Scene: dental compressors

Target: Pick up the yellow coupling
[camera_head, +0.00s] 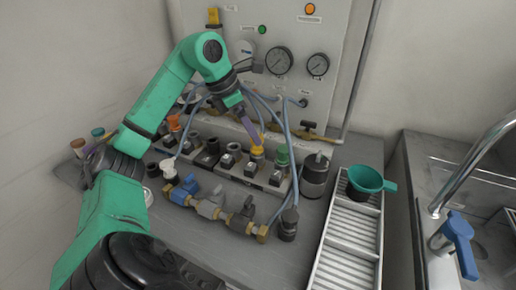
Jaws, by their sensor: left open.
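The yellow coupling (257,152) sits upright on the block row in the middle of the bench, to the left of a green coupling (282,156). My left gripper (251,130) reaches down from the upper left. Its purple finger is just above the yellow coupling, and I cannot tell whether it touches it. The gripper is open with nothing seen between its fingers; the far finger is hard to make out. My right gripper is not in view.
An orange coupling (174,122) stands to the left. Blue hoses (287,120) hang close beside the gripper. Brass-ended valves (211,207) lie in front. A grey cylinder (315,175) and a ribbed tray (350,236) with a green funnel (366,180) are to the right. A gauge panel (290,38) stands behind.

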